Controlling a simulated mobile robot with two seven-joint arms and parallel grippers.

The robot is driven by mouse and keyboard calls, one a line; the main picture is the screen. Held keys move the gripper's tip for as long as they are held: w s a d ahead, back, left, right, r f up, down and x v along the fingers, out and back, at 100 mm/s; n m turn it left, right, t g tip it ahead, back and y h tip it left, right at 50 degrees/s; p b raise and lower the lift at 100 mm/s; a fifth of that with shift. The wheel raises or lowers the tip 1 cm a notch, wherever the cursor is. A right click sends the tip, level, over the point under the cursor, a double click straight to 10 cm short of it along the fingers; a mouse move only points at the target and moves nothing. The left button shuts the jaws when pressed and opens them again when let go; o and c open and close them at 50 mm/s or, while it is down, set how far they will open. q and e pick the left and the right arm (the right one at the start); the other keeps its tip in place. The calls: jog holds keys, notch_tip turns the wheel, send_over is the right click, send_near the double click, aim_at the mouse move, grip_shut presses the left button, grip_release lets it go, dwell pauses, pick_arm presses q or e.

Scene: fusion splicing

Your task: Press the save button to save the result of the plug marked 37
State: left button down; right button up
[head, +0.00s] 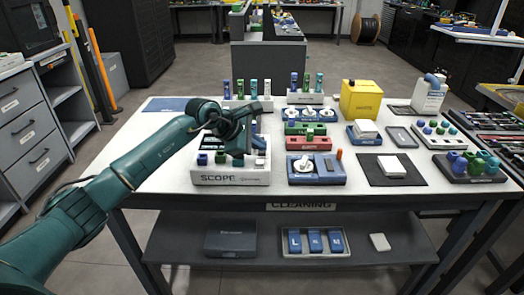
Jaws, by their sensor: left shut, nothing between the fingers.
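A white box labelled SCOPE (215,179) stands at the front left of the white table. Small blue, green and purple pieces sit on its top. My left gripper (239,160) is shut and empty, pointing down over the right half of this box. I cannot tell whether its tips touch anything. The gripper and wrist hide part of the box top, and I cannot make out a save button. Plugs stand in a rack (247,103) behind the box and in another rack (305,98) to its right. Their numbers are too small to read, so I cannot pick out plug 37.
Several coloured caps stand at the right. The table's left part is mostly bare.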

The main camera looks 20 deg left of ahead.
aim_at(258, 152)
pick_arm(q)
jog(key=shift+s+f, duration=0.15)
jog(key=shift+f, duration=0.45)
jog(key=shift+w+a+r+p, duration=0.1)
jog(key=shift+w+r+p, duration=0.15)
jog(key=shift+r, duration=0.4)
jog(key=shift+r+p, duration=0.5)
jog(key=shift+r, duration=0.1)
jog(key=shift+r+p, duration=1.1)
jog(key=shift+r, duration=0.9)
